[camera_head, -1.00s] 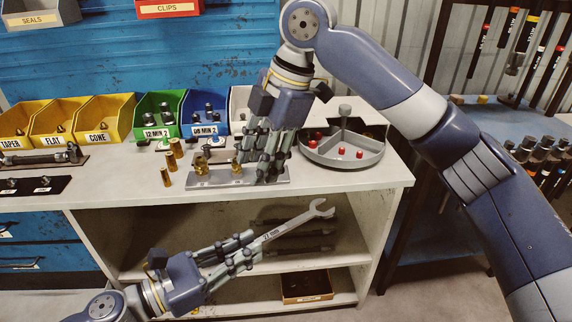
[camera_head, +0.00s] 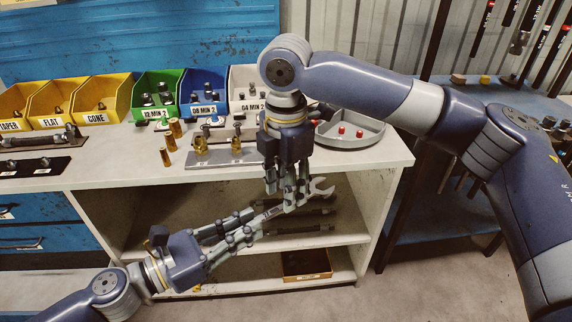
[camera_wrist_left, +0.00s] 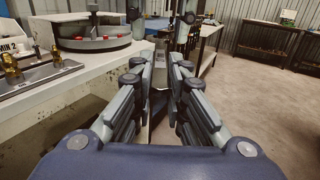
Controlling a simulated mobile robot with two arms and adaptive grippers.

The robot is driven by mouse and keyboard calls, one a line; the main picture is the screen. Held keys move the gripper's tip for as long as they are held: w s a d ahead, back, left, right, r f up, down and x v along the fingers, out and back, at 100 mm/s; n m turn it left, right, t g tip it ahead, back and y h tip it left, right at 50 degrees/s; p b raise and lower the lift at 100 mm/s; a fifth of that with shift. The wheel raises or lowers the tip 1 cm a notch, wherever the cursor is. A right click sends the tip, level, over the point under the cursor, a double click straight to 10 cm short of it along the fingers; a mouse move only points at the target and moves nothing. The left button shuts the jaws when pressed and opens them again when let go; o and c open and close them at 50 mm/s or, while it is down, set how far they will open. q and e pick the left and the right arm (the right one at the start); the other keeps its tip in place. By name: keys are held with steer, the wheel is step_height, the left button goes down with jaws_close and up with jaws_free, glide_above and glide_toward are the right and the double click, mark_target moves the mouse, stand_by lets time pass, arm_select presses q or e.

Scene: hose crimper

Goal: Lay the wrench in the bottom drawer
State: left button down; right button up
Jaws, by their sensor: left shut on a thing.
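The wrench (camera_head: 319,190) is grey metal with an open-ended head. My left gripper (camera_head: 250,225) is shut on its handle and holds it in front of the open shelf, head pointing right. My right gripper (camera_head: 286,200) points down at the wrench just behind the head; its fingers overlap the wrench, and whether they are closed on it is unclear. In the left wrist view the left fingers (camera_wrist_left: 155,85) reach forward and hide most of the wrench. Blue drawer fronts (camera_head: 40,243) show at the lower left; which is the bottom drawer is unclear.
The workbench top (camera_head: 110,165) carries yellow, green and blue bins, brass fittings on a plate (camera_head: 235,158) and a round grey tray (camera_head: 352,140) with red parts. The shelf below holds dark rods and a small brown box (camera_head: 306,264). Floor at the right front is clear.

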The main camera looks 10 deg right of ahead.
steer(key=shift+f, duration=1.1)
jaws_close()
arm_select(q)
steer(key=c, duration=1.5)
jaws_free()
